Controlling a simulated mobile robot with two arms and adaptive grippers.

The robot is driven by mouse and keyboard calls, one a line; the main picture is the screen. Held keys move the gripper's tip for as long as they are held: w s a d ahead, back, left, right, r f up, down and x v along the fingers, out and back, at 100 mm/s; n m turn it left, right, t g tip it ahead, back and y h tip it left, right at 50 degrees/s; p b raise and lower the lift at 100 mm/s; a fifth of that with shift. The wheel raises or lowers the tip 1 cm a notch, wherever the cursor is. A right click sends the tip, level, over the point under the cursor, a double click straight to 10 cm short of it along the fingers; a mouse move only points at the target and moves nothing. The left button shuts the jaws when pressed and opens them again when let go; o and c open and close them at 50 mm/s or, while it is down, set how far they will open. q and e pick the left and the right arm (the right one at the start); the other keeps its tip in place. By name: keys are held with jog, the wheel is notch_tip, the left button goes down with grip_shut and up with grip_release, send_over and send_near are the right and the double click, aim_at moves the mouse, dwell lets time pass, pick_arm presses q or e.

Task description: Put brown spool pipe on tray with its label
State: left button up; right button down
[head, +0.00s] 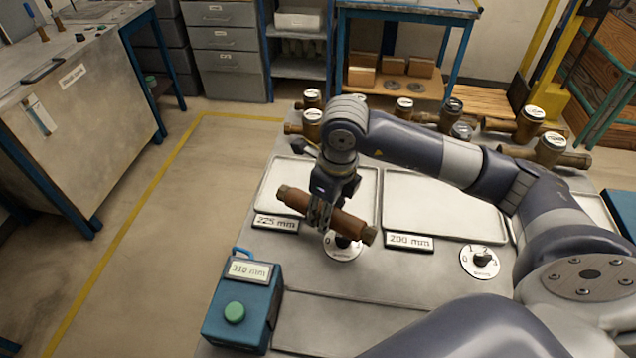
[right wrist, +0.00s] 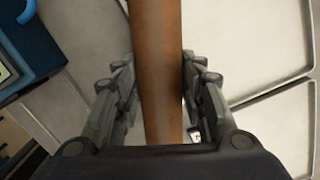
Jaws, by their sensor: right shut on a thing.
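The brown spool pipe (head: 323,214) is held by my right gripper (head: 322,208) in the head view, above the bench between the tray labels. My right gripper is shut on its middle, and the pipe tilts down to the right in the picture. The right wrist view also shows the pipe (right wrist: 158,70) between both fingers. A white tray (head: 268,185) has a "225 mm" label (head: 276,222). A second white tray (head: 430,190) has a "200 mm" label (head: 409,242). A teal box (head: 240,310) displays "310 mm". My left gripper is not in view.
Several brass meters (head: 528,120) stand at the back of the bench. Two dials, one partly hidden by the pipe (head: 342,248) and one to the right (head: 480,262), sit in front of the trays. A third tray is mostly behind my arm.

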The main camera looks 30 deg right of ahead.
jog(key=w, duration=0.2)
jog(key=w+d+p, duration=0.1)
jog(key=w, duration=0.2)
jog(key=w+d+p, duration=0.1)
jog(key=w, duration=0.2)
jog(key=shift+w+d+f+p, duration=0.3)
jog(key=shift+w+d+f, duration=0.05)
jog(key=shift+w+d, duration=0.15)
jog(key=shift+w, duration=0.1)
notch_tip(320, 180, down, 3)
jog(key=shift+f+p, duration=0.1)
jog(key=shift+p, duration=0.9)
jog(key=shift+f, duration=0.25)
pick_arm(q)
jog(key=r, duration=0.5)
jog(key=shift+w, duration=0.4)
pick_arm(e)
jog(key=shift+f, duration=0.1)
